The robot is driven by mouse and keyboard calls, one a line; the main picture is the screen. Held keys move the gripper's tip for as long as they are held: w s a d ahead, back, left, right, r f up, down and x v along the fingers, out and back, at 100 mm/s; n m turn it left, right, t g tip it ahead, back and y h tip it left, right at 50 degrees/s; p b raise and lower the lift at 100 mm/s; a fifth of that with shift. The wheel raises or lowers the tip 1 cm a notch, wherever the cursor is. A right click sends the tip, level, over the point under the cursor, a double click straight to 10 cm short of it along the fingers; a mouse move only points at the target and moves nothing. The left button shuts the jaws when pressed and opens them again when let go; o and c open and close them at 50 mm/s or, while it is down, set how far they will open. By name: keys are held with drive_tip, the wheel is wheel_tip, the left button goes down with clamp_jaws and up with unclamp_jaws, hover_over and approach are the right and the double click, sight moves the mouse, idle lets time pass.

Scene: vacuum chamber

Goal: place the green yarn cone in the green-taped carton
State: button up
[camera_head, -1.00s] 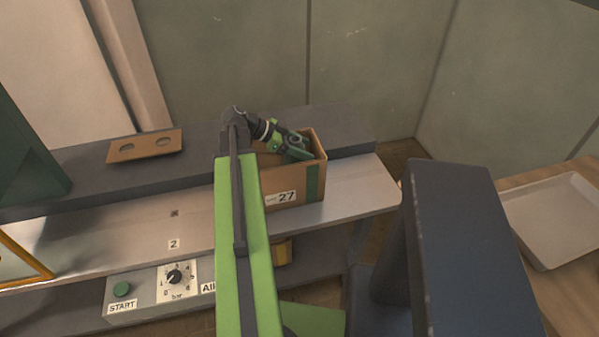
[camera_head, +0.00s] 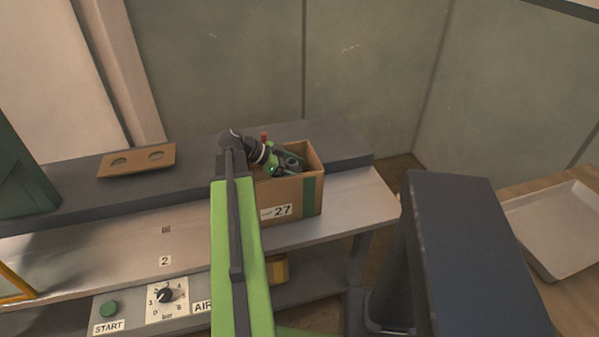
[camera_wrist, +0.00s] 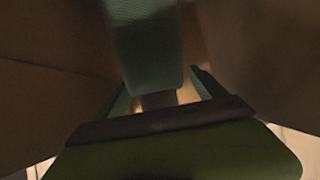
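The carton (camera_head: 290,197) is an open brown box with a green tape strip and a "27" label, standing on the bench. My gripper (camera_head: 287,166) reaches down into its opening. In the wrist view, a teal-green textured body that looks like the green yarn cone (camera_wrist: 145,45) comes in from the top, with a dark narrow end between my gripper's fingers (camera_wrist: 163,98). Bright gaps show on both sides of that end, so the fingers look open around it. Brown carton walls fill both sides there. In the head view the cone is hidden by my gripper and the carton.
A brown plate with two holes (camera_head: 137,160) lies on the dark rear ledge at left. A small red thing (camera_head: 264,136) shows behind my gripper. A control box with a green START button (camera_head: 108,308) sits below the bench. A pale tray (camera_head: 555,225) lies at right.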

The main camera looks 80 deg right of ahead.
drive_tip(key=shift+r, duration=0.25)
drive_tip(key=p+v, duration=0.7)
drive_tip(key=v, duration=0.4)
drive_tip(key=shift+w+a+r, duration=0.15)
drive_tip(key=shift+w+a, duration=0.05)
drive_tip(key=shift+w, duration=0.15)
